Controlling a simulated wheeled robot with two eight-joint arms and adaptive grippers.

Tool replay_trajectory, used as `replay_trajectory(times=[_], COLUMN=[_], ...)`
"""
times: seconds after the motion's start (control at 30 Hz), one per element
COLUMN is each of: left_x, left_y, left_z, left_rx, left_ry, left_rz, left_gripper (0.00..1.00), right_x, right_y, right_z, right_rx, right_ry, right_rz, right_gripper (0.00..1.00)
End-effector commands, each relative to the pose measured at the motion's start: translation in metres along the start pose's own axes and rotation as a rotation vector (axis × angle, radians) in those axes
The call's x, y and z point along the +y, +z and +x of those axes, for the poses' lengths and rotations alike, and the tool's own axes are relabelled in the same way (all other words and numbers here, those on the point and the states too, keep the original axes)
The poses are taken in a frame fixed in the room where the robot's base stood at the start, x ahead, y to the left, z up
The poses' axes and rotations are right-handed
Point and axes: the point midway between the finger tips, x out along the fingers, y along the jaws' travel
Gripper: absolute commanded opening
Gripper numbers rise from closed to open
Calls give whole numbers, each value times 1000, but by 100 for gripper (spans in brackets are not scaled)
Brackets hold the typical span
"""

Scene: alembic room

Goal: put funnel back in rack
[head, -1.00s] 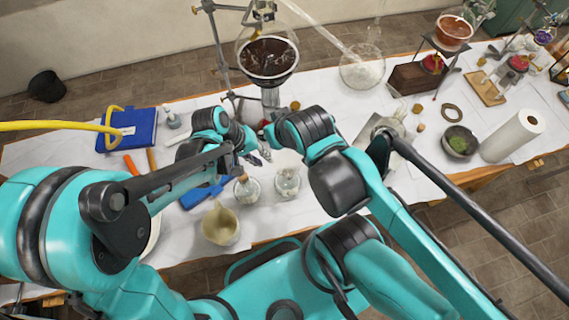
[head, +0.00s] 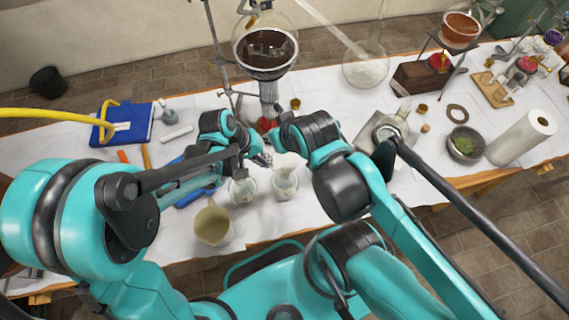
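I cannot pick out the funnel or its rack with certainty. A cream-coloured, round-mouthed vessel (head: 213,226) stands at the table's front edge, below my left forearm. Two small glass vessels stand near the middle front, one on the left (head: 243,190) and one on the right (head: 285,183). My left gripper (head: 262,159) is just above and behind them, over the white table cover. Its fingers are small and partly hidden, so I cannot tell whether they hold anything. My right gripper is hidden behind its own wrist, close to the left one.
A large round flask of dark liquid (head: 265,50) hangs on a stand behind the grippers. A blue book (head: 130,124) lies at left. A metal pot (head: 385,132), a bowl with green matter (head: 466,143) and a paper roll (head: 522,138) stand at right.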

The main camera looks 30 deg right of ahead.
Motion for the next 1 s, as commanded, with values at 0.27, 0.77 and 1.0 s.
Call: replay_trajectory(times=[0.27,0.77,1.0], left_x=[3,16,22], left_y=[0,0,0], left_z=[-8,-37,-51], left_rx=[0,0,0], left_ry=[0,0,0], left_rz=[0,0,0], left_gripper=[0,0,0], right_x=[0,0,0], right_y=[-4,-16,-23], right_z=[-5,-23,-32], right_rx=[0,0,0], right_ry=[0,0,0], right_rz=[0,0,0], right_gripper=[29,29,29])
